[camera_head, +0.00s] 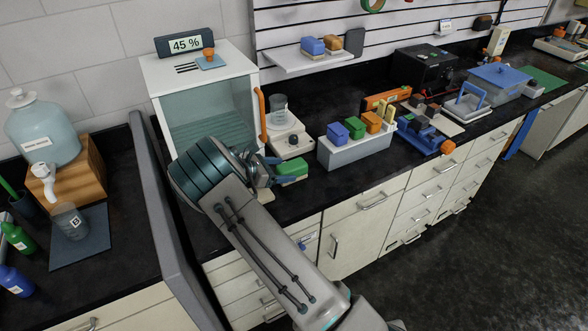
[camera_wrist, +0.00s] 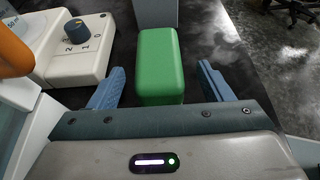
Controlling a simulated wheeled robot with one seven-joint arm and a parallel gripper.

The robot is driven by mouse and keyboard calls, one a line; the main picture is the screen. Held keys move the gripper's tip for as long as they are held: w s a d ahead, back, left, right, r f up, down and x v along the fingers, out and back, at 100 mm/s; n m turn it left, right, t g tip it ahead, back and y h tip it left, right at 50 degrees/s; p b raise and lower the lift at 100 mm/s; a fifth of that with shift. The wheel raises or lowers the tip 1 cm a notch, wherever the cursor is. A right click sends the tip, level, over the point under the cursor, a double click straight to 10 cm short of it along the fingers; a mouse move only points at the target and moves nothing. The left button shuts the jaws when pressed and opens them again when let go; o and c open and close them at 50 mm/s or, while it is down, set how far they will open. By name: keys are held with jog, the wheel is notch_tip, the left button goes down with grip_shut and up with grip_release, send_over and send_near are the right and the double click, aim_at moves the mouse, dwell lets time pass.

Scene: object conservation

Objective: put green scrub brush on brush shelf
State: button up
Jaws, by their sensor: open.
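The green scrub brush (camera_head: 293,168) lies on the black counter just beyond my gripper (camera_head: 276,171). In the wrist view the green brush (camera_wrist: 160,62) is a rounded green block between the two blue fingers of my open gripper (camera_wrist: 160,86), with a gap on each side. Its underside is hidden. The brush shelf (camera_head: 285,65) is a white ledge on the slatted back wall. A blue brush (camera_head: 312,46) and an orange-brown brush (camera_head: 332,43) sit on it, with a dark grey block (camera_head: 354,41) at its right end.
A white hotplate (camera_head: 290,141) with a beaker (camera_head: 279,109) stands behind the brush. A grey rack (camera_head: 357,148) with coloured blocks is to its right. A white glass-fronted cabinet (camera_head: 203,85) stands left. The counter's front edge is close.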

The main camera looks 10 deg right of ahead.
aim_at(292, 167)
jog(key=x, duration=0.2)
jog(key=p+x, duration=0.1)
jog(key=x, duration=0.1)
jog(key=shift+w+d+r, duration=0.15)
jog(key=shift+w+d, duration=0.05)
jog(key=shift+a, duration=0.1)
jog(key=c, duration=1)
jog(key=shift+c, duration=1.1)
jog(key=shift+r, duration=0.1)
